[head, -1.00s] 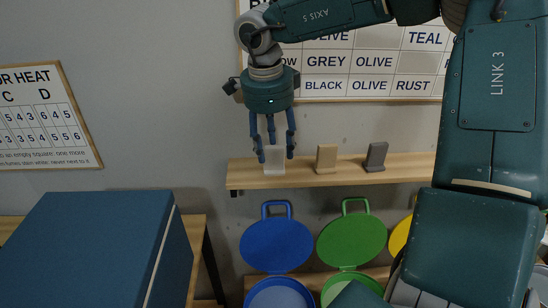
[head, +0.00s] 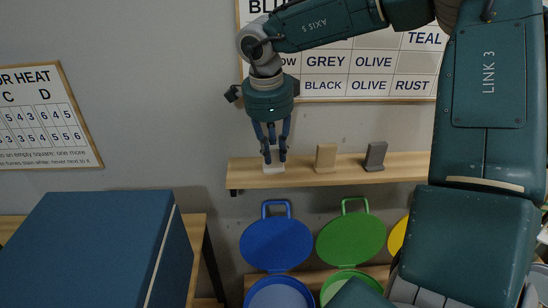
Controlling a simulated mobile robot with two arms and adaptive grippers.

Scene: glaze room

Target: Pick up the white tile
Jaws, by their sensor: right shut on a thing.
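The white tile (head: 273,168) stands at the left end of a wooden wall shelf (head: 300,176), in the head view. My right gripper (head: 273,158) points down over it, with its fingers closed around the tile. The fingers hide much of the tile, and its lower part shows beneath them at shelf level. I cannot tell whether it still touches the shelf. My left gripper is not in view.
A tan tile (head: 326,158) and a dark grey tile (head: 376,156) stand to the right on the shelf. Below are a blue bin lid (head: 276,244) and a green bin lid (head: 351,238). A large blue box (head: 90,245) fills the lower left. A word chart (head: 350,62) hangs behind.

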